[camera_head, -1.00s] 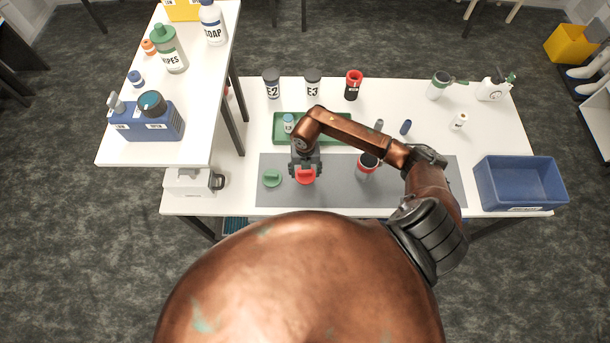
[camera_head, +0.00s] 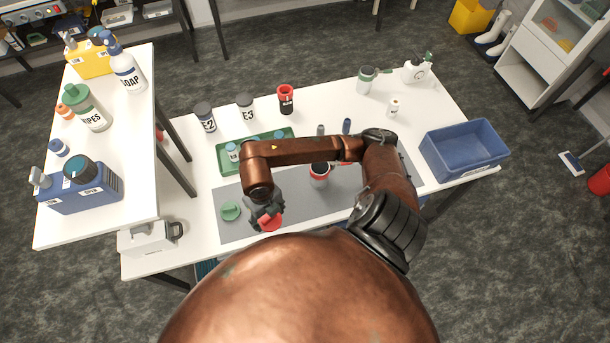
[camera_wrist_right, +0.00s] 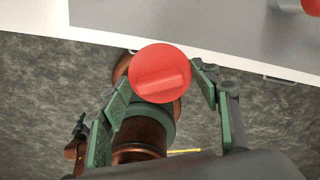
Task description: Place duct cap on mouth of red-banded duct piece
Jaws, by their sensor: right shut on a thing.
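The red duct cap (camera_head: 270,220) is a round disc with a raised bar grip. My right gripper (camera_head: 266,206) is shut on it, near the front edge of the grey mat. In the right wrist view the cap (camera_wrist_right: 160,90) sits between the green-padded fingers (camera_wrist_right: 164,88), with floor and part of my body behind it. The red-banded duct piece (camera_head: 320,172) stands on the mat to the right of the gripper, its dark mouth facing up, partly beneath my arm. A red part in the top right corner of the wrist view is cut off. My left gripper is not in view.
A green cap (camera_head: 230,211) lies on the grey mat (camera_head: 235,230) left of the gripper. A green tray (camera_head: 226,170) lies behind, with canisters (camera_head: 204,117) and a red-black cup (camera_head: 286,98) further back. A blue bin (camera_head: 463,149) stands right. My forearm spans the mat.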

